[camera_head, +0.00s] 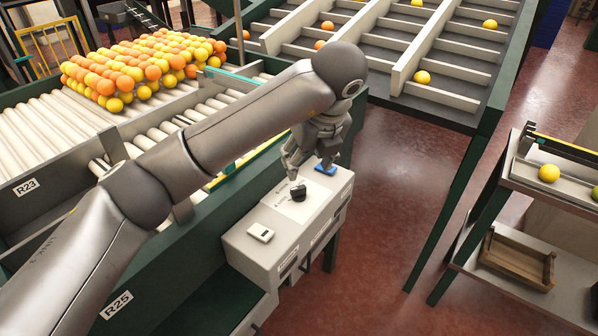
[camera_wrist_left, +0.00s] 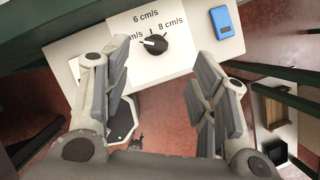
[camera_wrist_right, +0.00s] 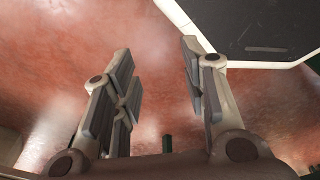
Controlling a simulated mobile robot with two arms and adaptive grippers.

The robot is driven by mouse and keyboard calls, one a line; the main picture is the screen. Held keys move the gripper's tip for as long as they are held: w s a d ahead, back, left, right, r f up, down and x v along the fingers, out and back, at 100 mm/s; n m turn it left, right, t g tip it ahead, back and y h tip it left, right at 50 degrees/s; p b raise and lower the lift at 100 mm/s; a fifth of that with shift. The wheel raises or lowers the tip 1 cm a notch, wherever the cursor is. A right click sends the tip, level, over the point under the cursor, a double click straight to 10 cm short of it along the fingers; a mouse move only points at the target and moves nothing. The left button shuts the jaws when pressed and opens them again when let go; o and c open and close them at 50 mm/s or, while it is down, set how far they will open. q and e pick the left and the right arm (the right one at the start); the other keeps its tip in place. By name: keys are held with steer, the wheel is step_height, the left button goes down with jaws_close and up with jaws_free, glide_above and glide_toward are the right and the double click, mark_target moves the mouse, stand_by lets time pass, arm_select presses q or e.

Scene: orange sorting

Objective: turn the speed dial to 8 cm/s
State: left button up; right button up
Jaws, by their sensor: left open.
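The black speed dial (camera_head: 298,193) sits on a pale control box (camera_head: 262,252). In the left wrist view the dial (camera_wrist_left: 157,46) has a white pointer mark at its left side, toward a partly hidden "m/s" label. "6 cm/s" is printed above it and "8 cm/s" to its upper right. My left gripper (camera_head: 304,168) is open above the box, close to the dial. In the left wrist view the dial shows between the spread fingers (camera_wrist_left: 162,52), with nothing held. My right gripper (camera_wrist_right: 157,50) is open and empty over the red floor, outside the head view.
A blue object (camera_head: 325,169) and a small white device (camera_head: 261,232) lie on the box, either side of the dial. Oranges and yellow fruit (camera_head: 135,68) pile on the roller conveyor (camera_head: 40,132). A divided sorting tray (camera_head: 440,62) stands behind; a wooden crate (camera_head: 515,262) sits right.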

mark_target(298, 188)
arm_select(q)
steer(key=f, duration=0.3)
steer(key=shift+s+a+f+p, duration=0.1)
steer(key=shift+a+f+p, duration=0.2)
steer(key=shift+a, duration=0.05)
steer(key=x, duration=0.1)
steer(key=p+x, duration=0.1)
steer(key=x, duration=0.1)
steer(key=shift+w+f, duration=0.15)
steer(key=shift+w, duration=0.25)
steer(key=x, duration=0.2)
steer(key=shift+f+p, duration=0.3)
steer(key=shift+f, duration=0.1)
steer(key=shift+w, duration=0.1)
steer(key=shift+c, duration=1.3)
steer(key=c, duration=0.5)
steer(key=shift+c, duration=1.3)
arm_select(e)
steer(key=s, duration=0.1)
steer(key=s+r, duration=0.1)
steer(key=s, duration=0.2)
steer(key=shift+d+r, duration=0.1)
steer(key=shift+r, duration=0.3)
